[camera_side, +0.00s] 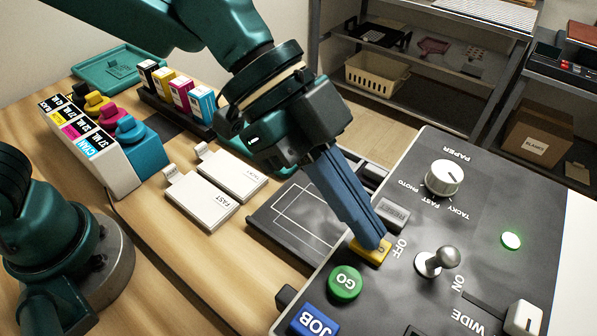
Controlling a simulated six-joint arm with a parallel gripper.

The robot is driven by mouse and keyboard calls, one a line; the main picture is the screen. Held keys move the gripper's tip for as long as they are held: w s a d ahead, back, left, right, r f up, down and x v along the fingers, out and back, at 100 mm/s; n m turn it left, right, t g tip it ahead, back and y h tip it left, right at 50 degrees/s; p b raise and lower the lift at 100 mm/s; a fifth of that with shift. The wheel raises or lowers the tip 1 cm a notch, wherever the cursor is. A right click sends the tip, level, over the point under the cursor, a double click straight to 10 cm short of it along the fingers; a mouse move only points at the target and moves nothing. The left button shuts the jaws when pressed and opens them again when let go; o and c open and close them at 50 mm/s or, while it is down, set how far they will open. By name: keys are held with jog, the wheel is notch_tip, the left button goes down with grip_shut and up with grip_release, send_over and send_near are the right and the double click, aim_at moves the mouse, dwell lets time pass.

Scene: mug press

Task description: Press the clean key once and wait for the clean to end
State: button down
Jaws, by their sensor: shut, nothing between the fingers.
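My gripper (374,242) is shut and empty, pointing down at the yellow key (383,256) on the dark control panel (480,205). Its tips cover most of this key, hiding its label. I cannot tell whether they touch it or hover just over it, or whether the key is down. A grey key (393,213) sits just behind it; its label is too small to read. I cannot make out which key is marked clean.
Near my gripper are the green GO button (345,282), the blue JOB key (313,320), a metal toggle lever (437,261) and a white paper knob (444,177). Ink cartridges (178,92), white pads (215,190) and a cartridge holder (95,150) stand on the wooden table.

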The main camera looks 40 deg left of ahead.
jog(key=shift+a+f, duration=0.1)
jog(key=shift+f, duration=0.9)
jog(key=shift+r, duration=0.5)
jog(key=r, duration=0.4)
jog(key=shift+w+a+r, duration=0.15)
jog(key=shift+w+r, duration=0.05)
jog(key=shift+r, duration=0.15)
jog(key=v, duration=0.9)
jog(key=shift+s, duration=0.15)
